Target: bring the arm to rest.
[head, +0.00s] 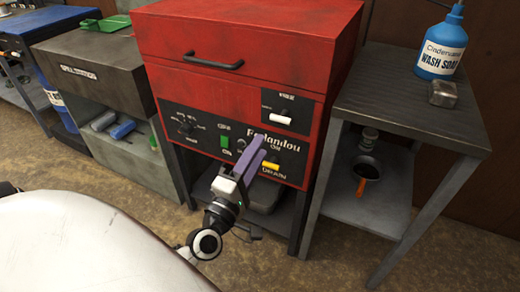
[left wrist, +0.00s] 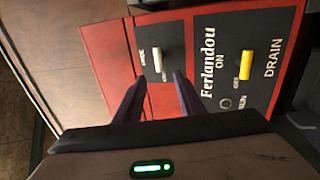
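My left gripper (head: 256,148) is in front of the control panel of a red parts washer (head: 250,35). Its two purple fingers are apart in the left wrist view (left wrist: 160,76), with nothing between them but the panel behind. The washer's red lid is down, with a dark handle (head: 214,62) on its front. The panel (head: 185,140) carries a white handle (head: 283,116), a green switch (head: 226,141) and a yellow drain handle (head: 270,166). The white handle (left wrist: 157,60) and yellow handle (left wrist: 246,64) also show in the left wrist view. I cannot tell the finger-to-panel distance. My right gripper is not in view.
A grey metal table (head: 410,95) stands right of the washer, with a blue wash soap bottle (head: 441,48) and a grey block (head: 445,94) on it. Its lower shelf (head: 375,208) holds a dark funnel-like item. A grey cabinet (head: 95,65) stands left. Brown floor (head: 330,262) is clear in front.

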